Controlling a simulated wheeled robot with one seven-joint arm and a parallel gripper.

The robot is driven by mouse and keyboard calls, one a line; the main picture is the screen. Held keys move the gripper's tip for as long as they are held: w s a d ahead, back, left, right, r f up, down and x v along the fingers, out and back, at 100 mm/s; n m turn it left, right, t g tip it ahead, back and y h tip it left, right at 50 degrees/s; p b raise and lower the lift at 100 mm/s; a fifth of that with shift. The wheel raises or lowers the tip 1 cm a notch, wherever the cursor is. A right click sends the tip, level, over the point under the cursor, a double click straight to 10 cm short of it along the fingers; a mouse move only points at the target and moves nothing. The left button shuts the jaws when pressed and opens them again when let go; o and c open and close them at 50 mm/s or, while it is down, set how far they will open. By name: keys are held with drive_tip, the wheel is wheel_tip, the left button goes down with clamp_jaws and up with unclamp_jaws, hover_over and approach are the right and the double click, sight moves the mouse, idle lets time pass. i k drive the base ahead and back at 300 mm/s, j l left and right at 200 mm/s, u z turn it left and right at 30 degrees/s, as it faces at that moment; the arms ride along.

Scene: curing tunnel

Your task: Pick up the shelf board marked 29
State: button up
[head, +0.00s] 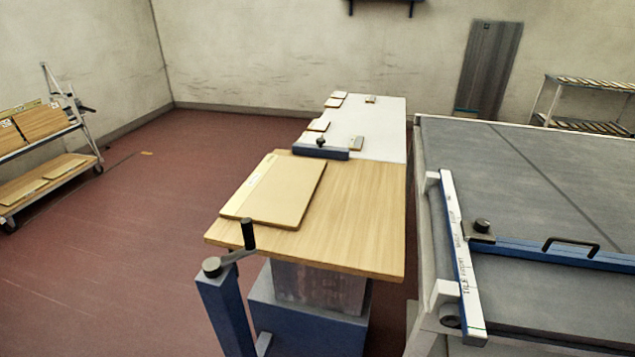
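A flat light-brown board (285,195) lies on the wood-topped table in the middle, with a pale strip along its left edge. More wooden boards stand tilted on the upper level of the cart at the left, such as one board (40,122). Other boards lie flat on its lower shelf, such as one board (64,166). I cannot read a number on any board, so I cannot tell which is marked 29. My gripper is not in view.
The wood-topped table (365,215) adjoins a white surface (385,125) with small pieces on it. A blue post with a black crank (222,300) stands at its front left. A large grey machine table (560,180) is right. Red floor (145,215) is clear between cart (75,135) and table.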

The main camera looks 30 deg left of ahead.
sight(279, 193)
drive_tip(key=i+j, duration=0.1)
drive_tip(key=j, duration=0.35)
drive_tip(key=i+j+z, duration=0.1)
drive_tip(key=j, duration=0.4)
drive_tip(key=i+j, duration=0.15)
drive_tip(key=j, duration=0.35)
drive_tip(key=i+j+z, duration=0.1)
drive_tip(key=j, duration=0.85)
drive_tip(key=i+j, duration=0.1)
drive_tip(key=j, duration=0.4)
drive_tip(key=i+j, duration=0.1)
drive_tip(key=j, duration=0.4)
drive_tip(key=i+j, duration=0.1)
drive_tip(key=j, duration=0.35)
drive_tip(key=i+j, duration=0.1)
drive_tip(key=j, duration=0.4)
drive_tip(key=i+j, duration=0.1)
drive_tip(key=j, duration=0.4)
drive_tip(key=i+j, duration=0.1)
drive_tip(key=j, duration=0.4)
drive_tip(key=i+j, duration=0.1)
drive_tip(key=j, duration=0.35)
drive_tip(key=z, duration=0.05)
